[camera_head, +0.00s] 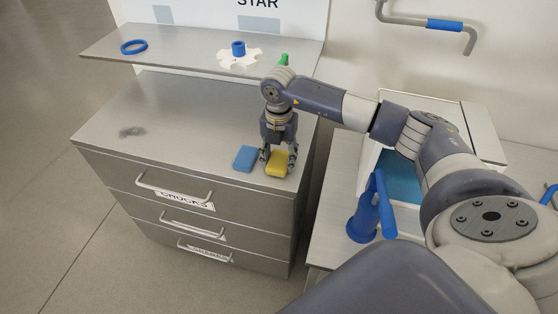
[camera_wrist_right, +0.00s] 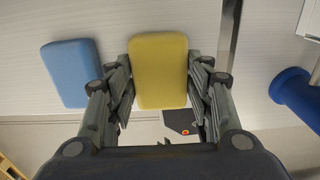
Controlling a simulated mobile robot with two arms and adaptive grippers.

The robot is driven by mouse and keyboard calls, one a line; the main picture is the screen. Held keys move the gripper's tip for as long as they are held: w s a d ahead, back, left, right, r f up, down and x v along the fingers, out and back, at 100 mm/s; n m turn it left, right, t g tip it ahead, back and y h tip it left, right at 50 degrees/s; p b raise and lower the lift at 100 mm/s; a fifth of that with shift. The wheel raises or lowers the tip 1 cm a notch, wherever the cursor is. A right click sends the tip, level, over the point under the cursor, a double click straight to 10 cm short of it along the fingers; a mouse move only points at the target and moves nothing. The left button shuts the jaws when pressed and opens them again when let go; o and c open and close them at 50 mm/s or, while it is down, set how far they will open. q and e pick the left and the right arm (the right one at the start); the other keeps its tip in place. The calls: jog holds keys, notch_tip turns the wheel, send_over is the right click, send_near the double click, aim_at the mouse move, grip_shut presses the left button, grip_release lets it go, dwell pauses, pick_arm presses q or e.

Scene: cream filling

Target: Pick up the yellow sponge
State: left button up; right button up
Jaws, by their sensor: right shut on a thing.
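The yellow sponge (camera_head: 277,164) is near the front right corner of the drawer cabinet's top. In the right wrist view the yellow sponge (camera_wrist_right: 159,70) lies between both fingers of my right gripper (camera_wrist_right: 160,95). In the head view my right gripper (camera_head: 279,157) points down and is shut on the sponge, with a finger at each side. I cannot tell whether the sponge is clear of the cabinet top. My left gripper is not in view.
A blue sponge (camera_head: 245,158) lies just left of the yellow one. A dark smudge (camera_head: 132,132) marks the metal cabinet top (camera_head: 180,115). A shelf (camera_head: 190,56) with a blue ring (camera_head: 134,47) is behind. A blue tap-like fixture (camera_head: 366,215) stands at right.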

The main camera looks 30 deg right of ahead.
notch_tip(320, 180, up, 2)
jog(key=shift+r+b, duration=0.25)
jog(key=shift+b, duration=0.35)
jog(key=s+d+r+b, duration=0.1)
jog(key=s+d+b, duration=0.3)
jog(key=s, duration=1)
jog(key=shift+s+d+r, duration=0.25)
jog(key=shift+d, duration=1.3)
jog(key=o, duration=0.3)
jog(key=c, duration=0.3)
jog(key=shift+a, duration=0.1)
